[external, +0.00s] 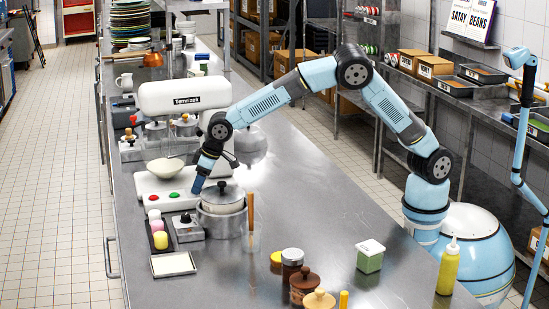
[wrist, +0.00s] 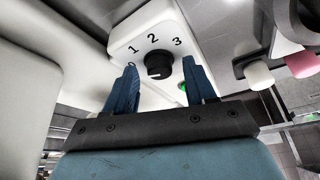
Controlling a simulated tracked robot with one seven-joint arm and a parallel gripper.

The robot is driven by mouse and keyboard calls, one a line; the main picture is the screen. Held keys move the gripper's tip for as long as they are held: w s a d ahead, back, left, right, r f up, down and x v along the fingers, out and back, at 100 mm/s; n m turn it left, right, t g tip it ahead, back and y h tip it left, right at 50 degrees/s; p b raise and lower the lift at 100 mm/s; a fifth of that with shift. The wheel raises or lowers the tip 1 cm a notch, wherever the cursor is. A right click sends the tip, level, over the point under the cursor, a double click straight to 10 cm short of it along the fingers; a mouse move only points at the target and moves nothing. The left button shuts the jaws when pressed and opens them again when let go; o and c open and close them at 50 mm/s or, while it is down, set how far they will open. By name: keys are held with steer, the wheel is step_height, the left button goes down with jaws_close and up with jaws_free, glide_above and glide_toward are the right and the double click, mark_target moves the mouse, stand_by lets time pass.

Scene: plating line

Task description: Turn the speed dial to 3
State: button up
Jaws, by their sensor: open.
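The speed dial (wrist: 158,66) is a black round knob on a white panel (wrist: 125,42) with the numbers 0, 1, 2 and 3 around it. The 0 is partly hidden by my left finger. A small pale mark shows on the knob, but its exact setting is hard to tell. My gripper (wrist: 159,72) is open, with one blue finger on each side of the dial; contact cannot be told. In the external view, my gripper (external: 197,186) reaches down beside the white stand mixer (external: 185,97), and the dial is not visible there.
A green button (external: 174,195) and a red button (external: 153,197) are on the mixer's base. A pot (external: 222,222) stands close to my gripper. The counter's middle (external: 310,205) is clear.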

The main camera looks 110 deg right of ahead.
steer(key=shift+c, duration=0.5)
steer(key=c, duration=0.9)
